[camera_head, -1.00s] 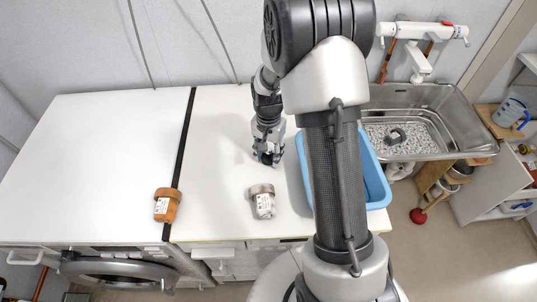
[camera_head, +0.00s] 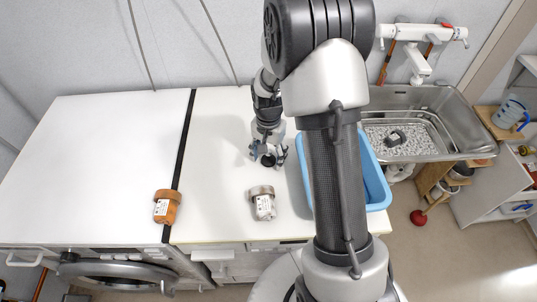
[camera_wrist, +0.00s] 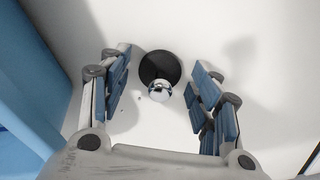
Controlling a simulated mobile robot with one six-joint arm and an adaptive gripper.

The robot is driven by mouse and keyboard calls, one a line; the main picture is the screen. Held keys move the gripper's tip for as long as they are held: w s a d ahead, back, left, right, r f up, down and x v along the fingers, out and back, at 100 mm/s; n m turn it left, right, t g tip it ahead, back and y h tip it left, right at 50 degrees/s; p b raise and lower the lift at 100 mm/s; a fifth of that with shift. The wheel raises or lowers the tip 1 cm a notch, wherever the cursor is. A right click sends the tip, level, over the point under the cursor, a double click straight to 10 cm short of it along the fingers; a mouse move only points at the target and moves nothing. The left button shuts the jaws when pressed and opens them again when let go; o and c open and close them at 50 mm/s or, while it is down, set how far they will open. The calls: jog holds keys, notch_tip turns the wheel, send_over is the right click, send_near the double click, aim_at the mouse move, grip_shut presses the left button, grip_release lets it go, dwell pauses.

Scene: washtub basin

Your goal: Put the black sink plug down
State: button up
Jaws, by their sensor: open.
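The black sink plug (camera_wrist: 160,67) is a dark disc with a shiny metal knob, resting on the white worktop (camera_head: 222,150). In the wrist view it lies between and slightly beyond my open fingers, with a gap on each side. In the head view the plug (camera_head: 268,161) shows as a small dark spot under my gripper (camera_head: 268,153). My gripper, also in the wrist view (camera_wrist: 164,82), is open and holds nothing. Its fingers are apart from the plug.
A blue tub (camera_head: 374,180) stands right of my gripper, partly hidden by my arm. A white-and-brown jar (camera_head: 263,204) and an orange jar (camera_head: 166,207) stand near the front edge. The metal sink (camera_head: 450,120) with pebbles is at the right. The worktop's left part is clear.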

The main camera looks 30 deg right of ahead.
notch_tip(320, 180, up, 12)
jog(key=p, duration=0.4)
jog(key=s+a+r+n+t, duration=0.1)
jog(key=s+a+r+n, duration=0.1)
jog(key=s+r, duration=0.3)
jog(key=s+a+r+n+t, duration=0.1)
jog(key=s+a+r+n, duration=0.15)
jog(key=r, duration=0.55)
jog(key=s+a+r+n+t, duration=0.1)
jog(key=s+a+r+n, duration=0.1)
jog(key=s, duration=0.5)
jog(key=s+a+r+n+t, duration=0.1)
jog(key=s+a+r+n, duration=0.1)
jog(key=s, duration=0.6)
jog(key=shift+s+a+r+n+t, duration=0.25)
jog(key=shift+a+n, duration=0.2)
jog(key=shift+n, duration=0.3)
